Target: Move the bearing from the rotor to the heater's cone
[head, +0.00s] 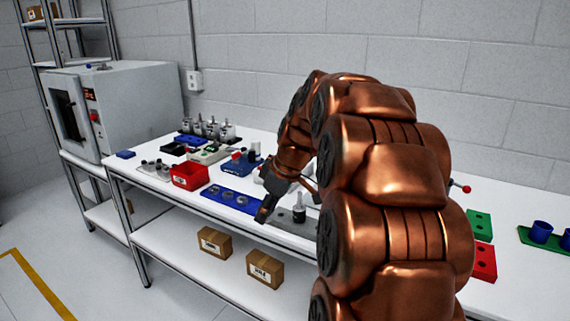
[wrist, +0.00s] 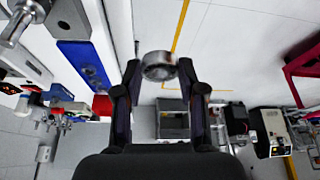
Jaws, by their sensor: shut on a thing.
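My gripper (head: 264,212) is over the front part of the bench, left of an upright grey rotor (head: 299,208) on a grey plate. In the wrist view my gripper (wrist: 160,70) is shut on a metal ring, the bearing (wrist: 157,66), held at the fingertips and clear of other things. In the head view the bearing is not clearly visible. A metal shaft, likely the rotor (wrist: 22,20), shows at the wrist view's upper left. A pale box-shaped device (head: 208,155) behind the red bin may be the heater; I cannot clearly make out its cone.
A blue tray (head: 212,196) with several rings lies left of my gripper. A red bin (head: 189,176) and a blue fixture (head: 240,166) stand behind it. An oven (head: 125,100) is at the far left. Cardboard boxes (head: 265,270) lie on the lower shelf.

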